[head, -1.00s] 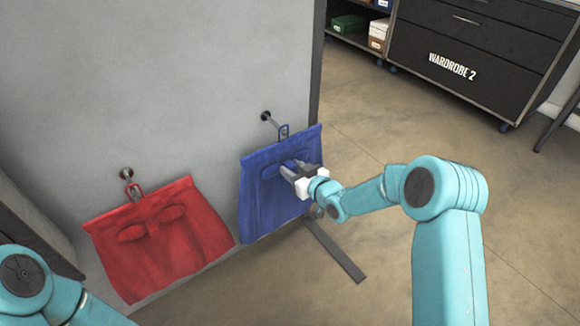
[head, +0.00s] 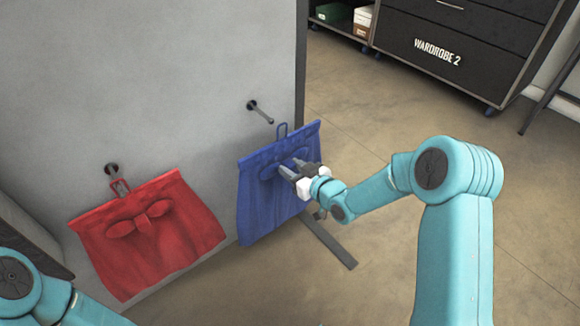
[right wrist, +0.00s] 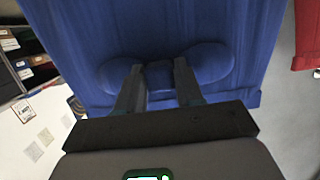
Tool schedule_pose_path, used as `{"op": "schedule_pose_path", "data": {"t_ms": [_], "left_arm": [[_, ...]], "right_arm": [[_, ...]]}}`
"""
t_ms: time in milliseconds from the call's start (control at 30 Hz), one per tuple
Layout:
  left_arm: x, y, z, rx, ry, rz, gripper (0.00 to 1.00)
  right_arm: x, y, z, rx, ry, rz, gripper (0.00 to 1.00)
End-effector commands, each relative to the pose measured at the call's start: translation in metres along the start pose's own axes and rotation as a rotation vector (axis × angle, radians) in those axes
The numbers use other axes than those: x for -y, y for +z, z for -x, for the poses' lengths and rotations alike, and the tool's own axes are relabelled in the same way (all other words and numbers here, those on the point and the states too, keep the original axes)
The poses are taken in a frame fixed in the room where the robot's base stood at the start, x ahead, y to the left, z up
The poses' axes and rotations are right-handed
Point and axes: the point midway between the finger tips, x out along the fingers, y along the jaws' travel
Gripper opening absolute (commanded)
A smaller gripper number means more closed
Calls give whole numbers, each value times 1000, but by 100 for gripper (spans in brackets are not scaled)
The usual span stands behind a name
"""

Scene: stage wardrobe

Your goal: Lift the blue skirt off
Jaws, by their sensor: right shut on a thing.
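The blue skirt (head: 262,200) is in my right gripper (head: 291,169), which is shut on the bow at its front. Its hanger loop (head: 282,131) stands clear of the wall peg (head: 261,112), below and to the right of the peg's tip. In the right wrist view the blue skirt (right wrist: 180,30) fills the upper middle, with the gripper's fingers (right wrist: 160,85) at the knot of the bow. The red skirt (head: 150,235) hangs by its loop at another peg (head: 112,170) on the left. Of my left arm only a link shows in the head view; its gripper is out of view.
A flat dark foot bar (head: 328,243) lies on the floor below. A black drawer cabinet (head: 450,45) stands at the back right, with open floor before it.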

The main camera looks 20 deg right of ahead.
Motion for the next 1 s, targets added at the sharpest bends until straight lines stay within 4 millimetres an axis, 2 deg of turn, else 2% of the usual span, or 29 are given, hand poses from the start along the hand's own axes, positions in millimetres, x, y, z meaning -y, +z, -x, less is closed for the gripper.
{"op": "schedule_pose_path", "data": {"t_ms": [367, 467, 1000], "left_arm": [[1, -2, 1, -6, -1, 5, 43], [2, -2, 0, -6, -1, 5, 43], [7, -5, -10, -12, -1, 12, 43]], "right_arm": [[0, 0, 1, -2, 0, 0, 0], [0, 2, 8, 0, 1, -1, 0], [-1, 20, 76, 0, 2, -1, 0]]}}
